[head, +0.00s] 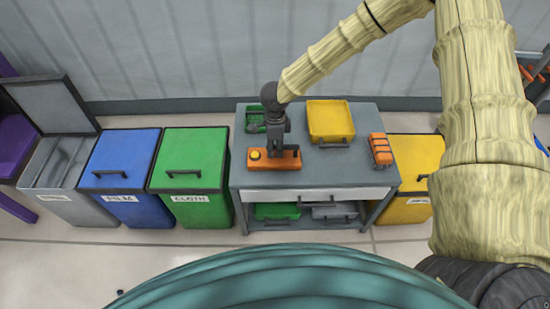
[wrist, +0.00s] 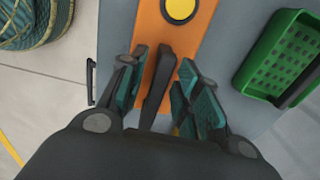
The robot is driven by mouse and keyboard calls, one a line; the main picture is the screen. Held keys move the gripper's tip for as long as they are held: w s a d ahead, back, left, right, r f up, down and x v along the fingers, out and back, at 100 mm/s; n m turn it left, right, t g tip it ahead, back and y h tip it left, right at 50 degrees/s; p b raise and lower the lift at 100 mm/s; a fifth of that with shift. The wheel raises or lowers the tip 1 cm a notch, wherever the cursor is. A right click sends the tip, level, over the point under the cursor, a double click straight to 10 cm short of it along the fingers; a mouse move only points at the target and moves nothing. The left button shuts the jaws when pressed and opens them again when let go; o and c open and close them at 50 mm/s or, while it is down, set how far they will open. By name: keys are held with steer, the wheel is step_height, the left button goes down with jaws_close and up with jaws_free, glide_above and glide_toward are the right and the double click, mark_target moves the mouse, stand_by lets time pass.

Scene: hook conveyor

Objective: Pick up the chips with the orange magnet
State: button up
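The orange magnet (head: 257,165) is a flat orange bar with a round yellow button and a dark upright handle (wrist: 158,86). It lies near the front left of the grey workbench top (head: 352,180). My gripper (head: 278,148) is directly over the bar, pointing down. In the wrist view, my gripper's (wrist: 165,75) teal-padded fingers stand open on either side of the handle, with a gap visible on the right side. The left finger is close to the handle; I cannot tell whether it touches. I cannot make out any chips in either view.
A green perforated tray (head: 254,112) and a yellow tray (head: 331,120) sit at the bench's back. An orange rack (head: 381,150) stands at right. Blue (head: 121,160), green (head: 190,158) and yellow (head: 410,155) bins flank the bench; an open grey bin (head: 58,165) is far left.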

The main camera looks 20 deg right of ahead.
jaws_close()
steer(key=shift+w+r, duration=0.1)
steer(key=shift+r, duration=0.05)
